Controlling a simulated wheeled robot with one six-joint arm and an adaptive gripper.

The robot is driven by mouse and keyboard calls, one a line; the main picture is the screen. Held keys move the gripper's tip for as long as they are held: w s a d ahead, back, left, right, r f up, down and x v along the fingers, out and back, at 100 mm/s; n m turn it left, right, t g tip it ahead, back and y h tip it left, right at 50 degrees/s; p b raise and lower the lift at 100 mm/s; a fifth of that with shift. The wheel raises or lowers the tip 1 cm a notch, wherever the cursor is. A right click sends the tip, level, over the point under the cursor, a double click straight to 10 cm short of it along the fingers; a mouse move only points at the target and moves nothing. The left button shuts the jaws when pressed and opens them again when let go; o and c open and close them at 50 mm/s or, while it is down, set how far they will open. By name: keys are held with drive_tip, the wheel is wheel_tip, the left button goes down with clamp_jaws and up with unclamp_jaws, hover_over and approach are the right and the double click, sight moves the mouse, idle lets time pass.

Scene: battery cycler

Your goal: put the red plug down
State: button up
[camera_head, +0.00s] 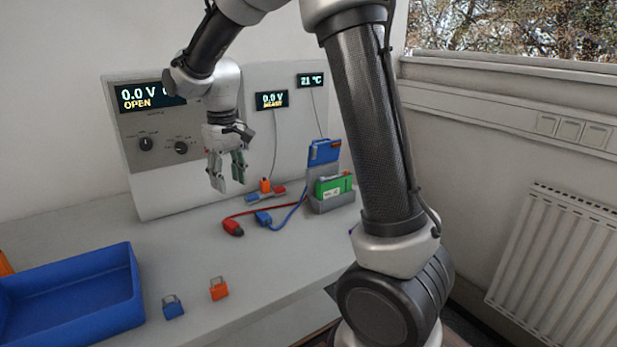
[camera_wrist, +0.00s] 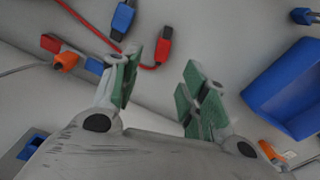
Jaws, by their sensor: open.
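The red plug (camera_head: 233,227) lies on the bench at the end of a red cable. In the wrist view the red plug (camera_wrist: 164,47) shows just beyond the tip of the left finger, apart from it as far as I can tell. My gripper (camera_head: 228,184) is open and empty, pointing down above the bench in front of the instrument panel. Its green-padded fingers (camera_wrist: 158,90) stand wide apart in the wrist view, with only bare bench between them.
A blue plug (camera_head: 263,218) on a blue cable lies right of the red plug. A grey holder (camera_head: 332,202) with green and blue blocks stands at the right. A blue tray (camera_head: 137,285) sits front left, near small blue (camera_head: 173,310) and orange (camera_head: 218,290) pieces.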

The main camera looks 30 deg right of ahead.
drive_tip(key=s+d+r+m+t, duration=0.1)
drive_tip(key=s+d+r+t, duration=0.1)
drive_tip(key=s+d+r, duration=0.7)
drive_tip(key=s+d+m+t, duration=0.1)
drive_tip(key=s+d, duration=0.1)
drive_tip(key=s, duration=0.7)
drive_tip(key=s+d+f+m+t, duration=0.1)
drive_tip(key=s+d, duration=0.2)
drive_tip(key=s, duration=0.5)
drive_tip(key=shift+s+d+f, duration=0.15)
drive_tip(key=shift+s, duration=0.2)
